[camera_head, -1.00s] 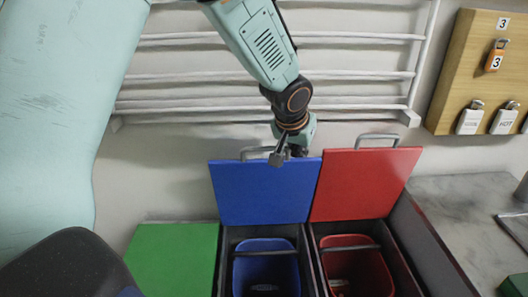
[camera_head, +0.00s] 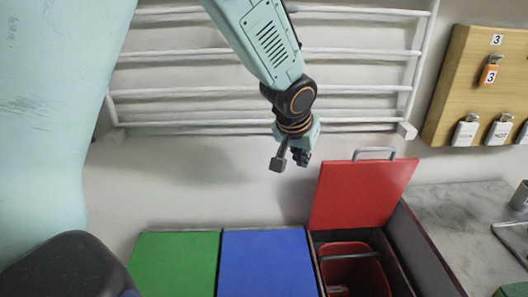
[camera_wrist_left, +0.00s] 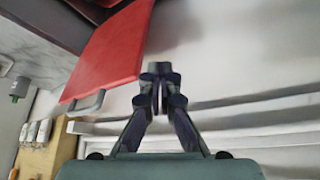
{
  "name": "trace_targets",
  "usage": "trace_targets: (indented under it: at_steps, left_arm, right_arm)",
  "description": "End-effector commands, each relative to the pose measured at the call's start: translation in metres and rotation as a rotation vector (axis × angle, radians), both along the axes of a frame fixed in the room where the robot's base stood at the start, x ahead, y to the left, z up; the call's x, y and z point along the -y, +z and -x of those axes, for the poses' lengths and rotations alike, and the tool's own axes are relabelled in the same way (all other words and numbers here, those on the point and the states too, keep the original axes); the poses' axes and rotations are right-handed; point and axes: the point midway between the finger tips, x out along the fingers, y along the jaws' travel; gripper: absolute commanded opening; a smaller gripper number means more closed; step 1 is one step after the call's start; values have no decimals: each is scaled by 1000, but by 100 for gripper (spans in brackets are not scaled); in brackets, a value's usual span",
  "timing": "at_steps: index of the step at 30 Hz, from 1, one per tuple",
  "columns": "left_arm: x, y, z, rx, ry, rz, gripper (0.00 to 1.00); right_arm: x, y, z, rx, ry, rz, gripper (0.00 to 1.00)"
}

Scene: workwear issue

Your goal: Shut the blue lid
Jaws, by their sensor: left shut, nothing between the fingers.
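The blue lid (camera_head: 265,264) lies flat and shut over the middle bin in the head view, level with the green lid beside it. My left gripper (camera_head: 290,160) is shut and empty, in the air above and behind the blue lid, apart from it. In the left wrist view its fingers (camera_wrist_left: 161,85) meet with nothing between them. The blue bin under the lid is hidden. My right gripper is not in view.
The green lid (camera_head: 175,264) is shut on the left. The red lid (camera_head: 362,192) stands open with its handle up, over a red bin (camera_head: 354,270). A white rack (camera_head: 350,90) hangs behind my gripper. A padlock board (camera_head: 470,85) and a marble counter (camera_head: 450,210) are at right.

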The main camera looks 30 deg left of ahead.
Motion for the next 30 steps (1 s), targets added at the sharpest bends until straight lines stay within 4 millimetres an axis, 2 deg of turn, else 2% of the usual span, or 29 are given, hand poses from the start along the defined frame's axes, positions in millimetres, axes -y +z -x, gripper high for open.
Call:
trace_targets:
  at_steps: [1, 15, 30]
  left_arm:
    - [0, 10, 0, 0, 1, 0, 0]
    - [0, 56, 0, 0, 0, 0, 0]
    - [0, 55, 0, -1, -1, 0, 0]
  right_arm:
    - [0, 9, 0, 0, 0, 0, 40]
    - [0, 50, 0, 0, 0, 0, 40]
    - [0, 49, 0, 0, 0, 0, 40]
